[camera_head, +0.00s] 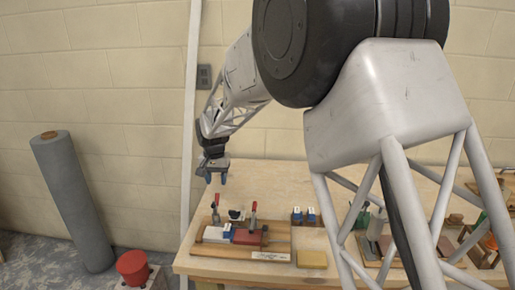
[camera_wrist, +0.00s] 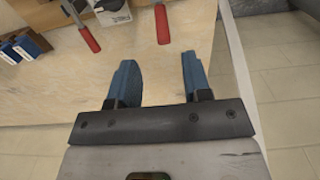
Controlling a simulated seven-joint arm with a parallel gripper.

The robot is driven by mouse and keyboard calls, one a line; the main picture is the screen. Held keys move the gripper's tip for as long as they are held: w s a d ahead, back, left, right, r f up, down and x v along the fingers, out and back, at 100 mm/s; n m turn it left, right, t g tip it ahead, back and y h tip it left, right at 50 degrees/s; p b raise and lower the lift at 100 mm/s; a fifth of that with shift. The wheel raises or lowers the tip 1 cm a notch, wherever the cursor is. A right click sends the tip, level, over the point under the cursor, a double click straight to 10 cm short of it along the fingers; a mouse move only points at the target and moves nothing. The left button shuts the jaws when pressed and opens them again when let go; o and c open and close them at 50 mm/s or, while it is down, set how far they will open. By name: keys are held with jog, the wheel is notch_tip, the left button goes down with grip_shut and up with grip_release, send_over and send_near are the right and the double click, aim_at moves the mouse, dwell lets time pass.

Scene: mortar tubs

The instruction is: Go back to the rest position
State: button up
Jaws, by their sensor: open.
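My gripper (camera_head: 216,178) hangs above the left back part of the wooden workbench (camera_head: 300,178), with its blue fingers pointing down. In the wrist view my gripper (camera_wrist: 160,85) has its two blue fingers well apart with nothing between them, so it is open and empty. Bare bench top shows beyond the fingertips. The gripper is clear of the clamp fixture (camera_head: 240,252), which lies below it on the bench.
The fixture has red-handled clamps (camera_head: 253,208), a white block (camera_head: 217,234) and a red block (camera_head: 250,237). Blue-topped items (camera_head: 304,216) and a yellow block (camera_head: 312,259) are to its right. A grey roll (camera_head: 75,200) and red tub (camera_head: 132,265) stand left of the bench.

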jog(key=s+d+r, duration=0.4)
jog(key=s+d, duration=0.2)
jog(key=d, duration=0.2)
jog(key=s+d+r+t, duration=0.1)
jog(key=s+d+r, duration=0.45)
jog(key=d, duration=0.35)
jog(key=s+d+r, duration=0.4)
jog(key=s+d, duration=0.2)
jog(key=d, duration=0.2)
jog(key=s+d+f, duration=0.1)
jog(key=s+d, duration=0.6)
jog(key=s, duration=0.6)
jog(key=s+d+f+t, duration=0.1)
jog(key=s+d, duration=0.7)
jog(key=s, duration=0.5)
jog(key=shift+s+f+t, duration=0.2)
jog(key=shift+f+t, duration=0.1)
jog(key=shift+f, duration=0.05)
